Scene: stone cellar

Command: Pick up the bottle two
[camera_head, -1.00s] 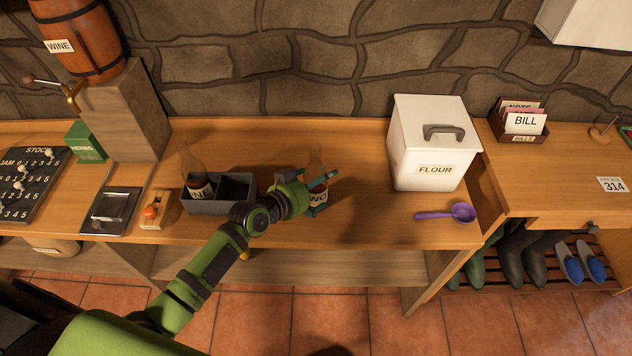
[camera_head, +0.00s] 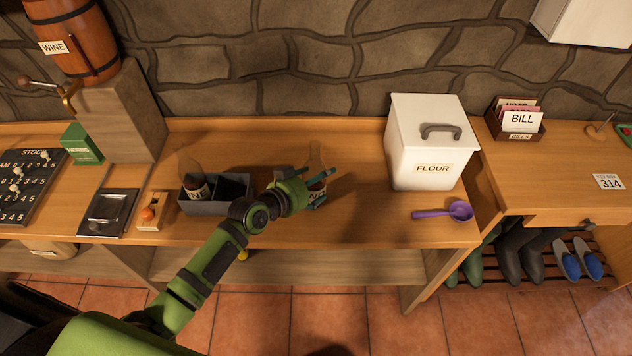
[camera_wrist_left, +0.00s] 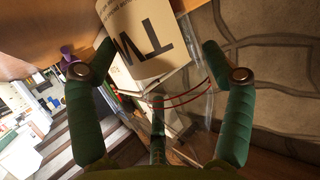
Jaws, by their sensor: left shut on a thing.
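In the left wrist view, the bottle's label (camera_wrist_left: 148,42) reads "TW" upside down between the two green fingers of the gripper (camera_wrist_left: 158,52). I cannot tell whether the bottle's base is clear of the counter. My right gripper is not in view.
A grey two-compartment carrier (camera_head: 215,207) stands left of the gripper, with another bottle (camera_head: 194,184) in its left compartment. A white flour bin (camera_head: 428,145) and a purple scoop (camera_head: 445,213) are to the right. The counter (camera_head: 365,215) between bottle and bin is clear.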

